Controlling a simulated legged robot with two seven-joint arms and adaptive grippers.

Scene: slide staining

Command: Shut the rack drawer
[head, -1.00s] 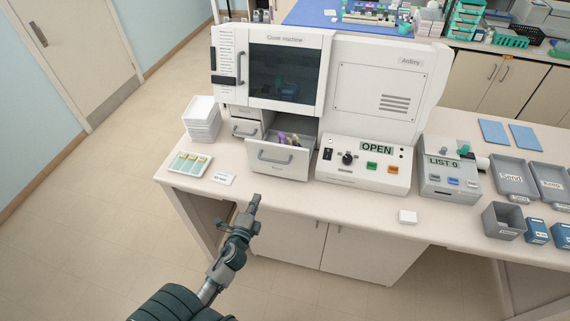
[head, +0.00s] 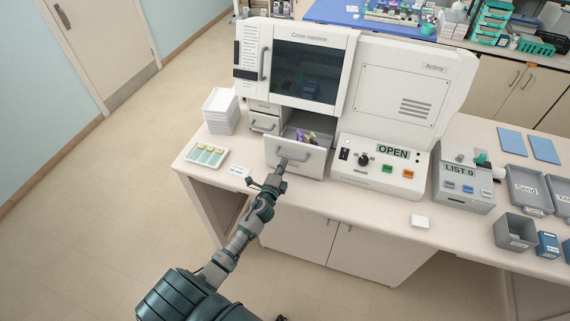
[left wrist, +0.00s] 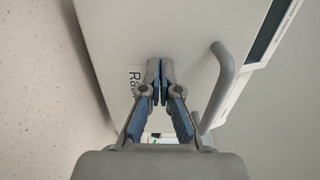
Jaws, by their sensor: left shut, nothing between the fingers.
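The rack drawer (head: 311,160) is a pale drawer low on the cover machine. It stands pulled out, with purple and yellow items (head: 304,137) showing inside. It has a grey bar handle (head: 299,153). My left gripper (head: 281,165) is shut and empty at the drawer front, close to the handle's left end. In the left wrist view, the shut fingertips (left wrist: 160,66) are at the drawer front (left wrist: 180,30), over part of its label (left wrist: 134,80). The handle (left wrist: 222,85) is to their right, not between them. Whether the tips touch the front is unclear. My right gripper is not in view.
The cover machine (head: 385,75) stands above, its control panel (head: 381,168) reading OPEN. A smaller drawer (head: 264,124) is left of the rack drawer. A white stack (head: 221,110) and a slide tray (head: 207,155) lie on the counter's left. Grey bins (head: 516,232) are on the right.

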